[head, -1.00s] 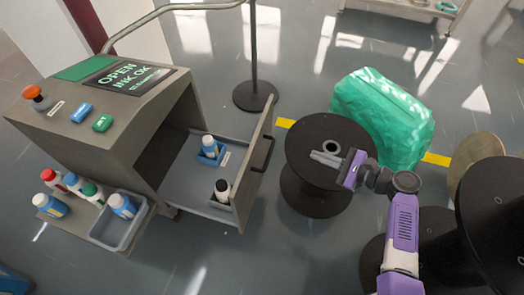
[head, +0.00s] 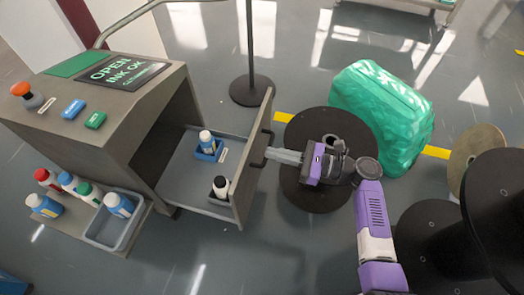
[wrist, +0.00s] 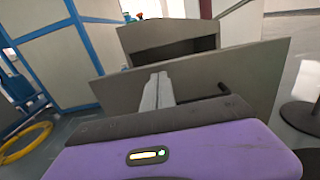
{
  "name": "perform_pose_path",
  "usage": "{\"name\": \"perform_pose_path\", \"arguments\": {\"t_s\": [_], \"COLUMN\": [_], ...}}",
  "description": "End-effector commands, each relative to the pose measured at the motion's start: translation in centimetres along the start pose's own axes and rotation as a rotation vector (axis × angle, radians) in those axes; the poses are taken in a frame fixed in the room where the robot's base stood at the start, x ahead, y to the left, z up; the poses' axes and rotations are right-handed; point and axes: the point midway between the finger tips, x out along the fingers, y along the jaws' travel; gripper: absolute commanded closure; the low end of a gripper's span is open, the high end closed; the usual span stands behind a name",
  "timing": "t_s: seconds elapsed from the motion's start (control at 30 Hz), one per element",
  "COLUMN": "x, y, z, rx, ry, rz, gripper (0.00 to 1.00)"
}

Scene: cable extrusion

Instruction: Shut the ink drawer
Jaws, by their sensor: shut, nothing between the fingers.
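The ink drawer (head: 178,178) is pulled out of the grey cabinet (head: 112,128). In the wrist view the fingers (wrist: 155,92) point at the drawer front (wrist: 230,80), left of the handle (wrist: 212,93). I cannot tell whether they touch.
A side shelf on the cabinet carries several bottles (head: 68,180) and a grey-blue bin (head: 112,228). A black spool (head: 310,195) stands under my gripper, with a green wrapped bundle (head: 385,115) behind. A post base (head: 252,90) stands behind the drawer.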

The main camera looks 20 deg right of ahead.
Motion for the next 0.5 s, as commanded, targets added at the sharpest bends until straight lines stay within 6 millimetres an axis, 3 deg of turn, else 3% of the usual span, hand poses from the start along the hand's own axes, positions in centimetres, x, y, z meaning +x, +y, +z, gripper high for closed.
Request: {"name": "perform_pose_path", "arguments": {"t_s": [0.2,0.5], "x": [3.0,4.0], "y": [0.1,0.0], "z": [-0.1,0.1], "rx": [-0.002,-0.001], "ry": [-0.001,0.0], "rz": [0.003,0.0], "gripper": [1.0,1.0]}}
